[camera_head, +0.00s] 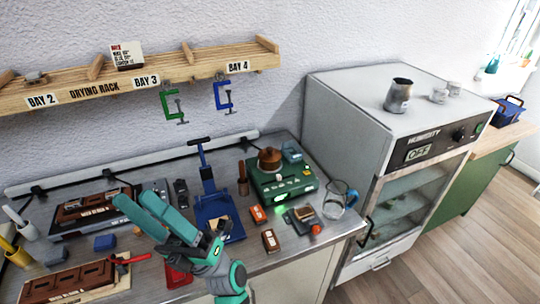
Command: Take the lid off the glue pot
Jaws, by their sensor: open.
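The glue pot appears to be the copper-brown pot (270,161) on the green heater (284,185) toward the back right of the bench. A brown lid with a small dark knob (269,151) seems to sit on top of it. My gripper (134,198) is in the front left of the view, with its two teal fingers apart and nothing visible between them. It is well left of the pot and touches neither pot nor lid.
A blue press (215,205) stands between my gripper and the heater. A glass jug (338,199) is right of the heater. Small blocks (270,240) lie in front. The drying rack (140,80) with hanging clamps is above. A humidity cabinet (400,150) stands right.

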